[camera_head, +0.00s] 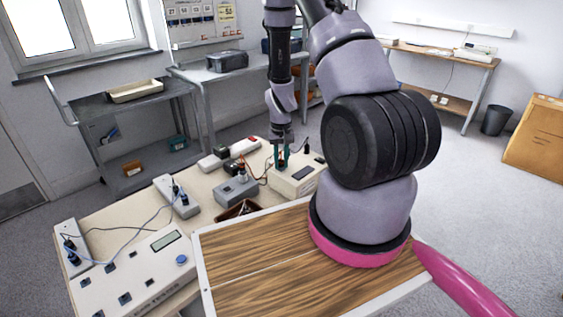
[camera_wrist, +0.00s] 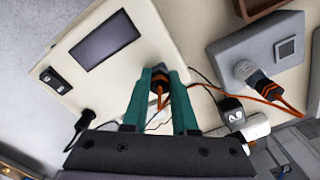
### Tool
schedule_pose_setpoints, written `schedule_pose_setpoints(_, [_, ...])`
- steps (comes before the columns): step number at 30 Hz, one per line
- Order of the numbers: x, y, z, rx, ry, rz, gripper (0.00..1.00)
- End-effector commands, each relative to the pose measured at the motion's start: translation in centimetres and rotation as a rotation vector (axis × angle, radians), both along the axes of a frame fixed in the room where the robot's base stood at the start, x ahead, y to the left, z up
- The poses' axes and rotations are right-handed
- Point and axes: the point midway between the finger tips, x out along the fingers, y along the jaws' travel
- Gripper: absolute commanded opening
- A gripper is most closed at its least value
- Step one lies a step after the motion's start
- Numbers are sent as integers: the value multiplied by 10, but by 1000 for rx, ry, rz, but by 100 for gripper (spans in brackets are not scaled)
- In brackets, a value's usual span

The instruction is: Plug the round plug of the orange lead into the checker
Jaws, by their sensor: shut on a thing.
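The checker appears to be the cream box with a dark screen (camera_wrist: 85,68), and it also shows in the head view (camera_head: 289,187). My gripper (camera_wrist: 159,80) has green fingers and is shut on the orange-and-black plug (camera_wrist: 159,88) of the orange lead, over the checker's edge. The fingers partly hide this plug, and I cannot tell whether it is seated in a socket. The orange lead (camera_wrist: 284,104) runs to another plug (camera_wrist: 247,73) at the grey box (camera_wrist: 227,52). In the head view my gripper (camera_head: 281,160) points down at the checker.
A black plug (camera_wrist: 86,117) with a dark cable is at the checker's side. Power strips (camera_head: 214,158), a small brown tray (camera_head: 238,209) and a large cream panel (camera_head: 150,270) with sockets share the table. A wood-topped board (camera_head: 255,262) lies in front.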

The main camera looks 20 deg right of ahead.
Motion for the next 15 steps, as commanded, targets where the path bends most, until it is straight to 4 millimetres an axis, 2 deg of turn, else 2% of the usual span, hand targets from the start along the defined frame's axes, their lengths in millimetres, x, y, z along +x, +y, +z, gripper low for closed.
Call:
schedule_pose_setpoints(3, [0, 0, 0, 0, 1, -73, 0])
schedule_pose_setpoints(10, [0, 1, 0, 0, 1, -99, 0])
schedule_pose_setpoints(15, [0, 2, 0, -1, 1, -349, 0])
